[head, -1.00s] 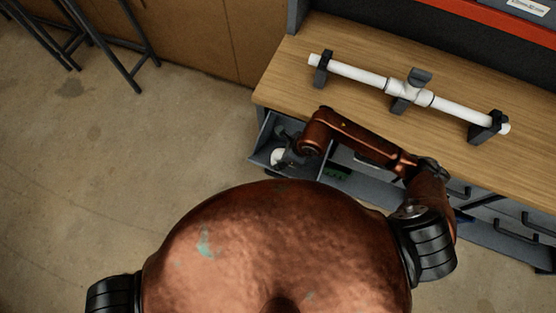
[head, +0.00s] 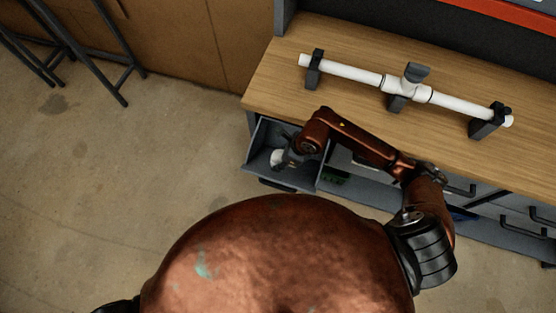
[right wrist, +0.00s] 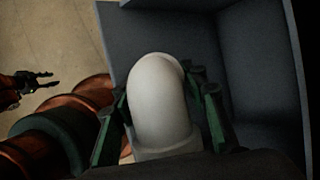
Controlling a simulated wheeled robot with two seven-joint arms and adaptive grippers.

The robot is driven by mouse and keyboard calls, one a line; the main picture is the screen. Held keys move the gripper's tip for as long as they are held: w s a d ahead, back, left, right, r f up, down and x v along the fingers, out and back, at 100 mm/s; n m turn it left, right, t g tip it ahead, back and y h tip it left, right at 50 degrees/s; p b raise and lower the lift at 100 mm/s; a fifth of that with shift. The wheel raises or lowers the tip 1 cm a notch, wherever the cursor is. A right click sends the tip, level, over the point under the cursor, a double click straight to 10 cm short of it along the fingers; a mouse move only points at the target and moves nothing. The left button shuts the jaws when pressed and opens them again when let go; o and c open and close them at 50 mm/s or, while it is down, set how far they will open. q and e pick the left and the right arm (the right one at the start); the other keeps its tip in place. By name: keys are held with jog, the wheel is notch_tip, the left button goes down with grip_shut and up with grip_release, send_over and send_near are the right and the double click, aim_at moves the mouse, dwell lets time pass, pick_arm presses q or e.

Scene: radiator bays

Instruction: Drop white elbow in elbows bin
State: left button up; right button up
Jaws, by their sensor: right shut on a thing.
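The white elbow (right wrist: 160,95) is held between the fingers of my right gripper (right wrist: 163,112) in the right wrist view. In the head view the elbow (head: 277,158) is a small white patch beside my right gripper (head: 287,158), which is shut on it. Both are over an open grey bin drawer (head: 257,148) under the bench's left end. The bin's grey wall (right wrist: 235,30) fills the right of the wrist view, and its visible inside looks empty. Any label on the bin is not visible. My left gripper (right wrist: 40,80) shows small at the left of the wrist view, fingers apart.
The wooden bench top (head: 300,90) carries a white pipe assembly (head: 350,71) with a grey-handled valve on black stands. Another open drawer (head: 350,178) with green items is right of the bin. Dark stool legs (head: 90,50) stand at the upper left. The floor at left is clear.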

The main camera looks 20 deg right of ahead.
jog(key=o, duration=1.3)
jog(key=v, duration=1.2)
jog(key=shift+d, duration=0.1)
jog(key=shift+f, duration=0.1)
